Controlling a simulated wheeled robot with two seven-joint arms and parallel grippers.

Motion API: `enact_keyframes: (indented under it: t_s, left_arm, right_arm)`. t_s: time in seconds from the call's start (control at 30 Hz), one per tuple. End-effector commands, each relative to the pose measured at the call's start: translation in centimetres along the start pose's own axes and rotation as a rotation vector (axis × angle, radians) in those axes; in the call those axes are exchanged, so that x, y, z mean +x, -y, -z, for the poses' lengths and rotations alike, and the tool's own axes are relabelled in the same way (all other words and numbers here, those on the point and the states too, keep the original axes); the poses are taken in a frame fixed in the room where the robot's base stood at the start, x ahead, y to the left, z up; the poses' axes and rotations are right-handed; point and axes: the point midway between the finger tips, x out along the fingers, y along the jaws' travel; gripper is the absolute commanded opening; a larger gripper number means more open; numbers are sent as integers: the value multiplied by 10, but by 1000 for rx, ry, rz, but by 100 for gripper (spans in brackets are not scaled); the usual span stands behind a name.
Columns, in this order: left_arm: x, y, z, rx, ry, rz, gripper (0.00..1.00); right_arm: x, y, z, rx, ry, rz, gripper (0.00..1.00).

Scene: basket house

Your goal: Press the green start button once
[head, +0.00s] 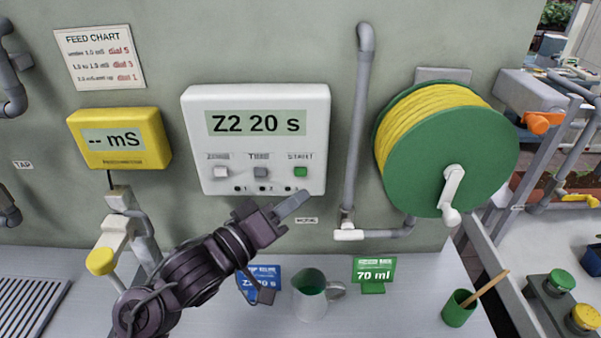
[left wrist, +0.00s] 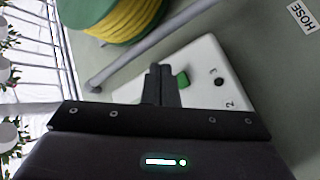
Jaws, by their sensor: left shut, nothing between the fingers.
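The white control box (head: 255,105) hangs on the wall and its display reads "Z2 20 s". The green start button (head: 301,171) is at its lower right, under the word START. Grey zone and time buttons sit to its left. My left gripper (head: 304,196) is shut and empty, with its tips just below the start button in the head view. In the left wrist view the green button (left wrist: 183,79) shows right beside the shut fingertips (left wrist: 159,68). I cannot tell whether they touch the box. My right gripper is not in view.
A grey pipe (head: 356,120) and a green hose reel (head: 450,150) are right of the box. A yellow meter (head: 120,138) is to the left. On the counter are a jug (head: 309,300), a blue card (head: 262,279), a green "70 ml" card (head: 374,270) and a green cup (head: 458,312).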

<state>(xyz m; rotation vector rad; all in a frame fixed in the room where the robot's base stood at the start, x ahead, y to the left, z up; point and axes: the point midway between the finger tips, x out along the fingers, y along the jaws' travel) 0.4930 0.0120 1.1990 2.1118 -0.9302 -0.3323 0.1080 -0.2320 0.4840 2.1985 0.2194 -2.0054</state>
Motion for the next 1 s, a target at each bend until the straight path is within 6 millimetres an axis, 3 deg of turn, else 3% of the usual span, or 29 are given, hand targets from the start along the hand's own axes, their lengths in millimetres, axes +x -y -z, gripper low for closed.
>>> enact_keyframes:
  t_s: [0.3,1.0]
  left_arm:
    - [22,15,17,-1,0,0,0]
    - [25,18,18,0,0,0,0]
  right_arm:
    - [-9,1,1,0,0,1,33]
    - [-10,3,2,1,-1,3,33]
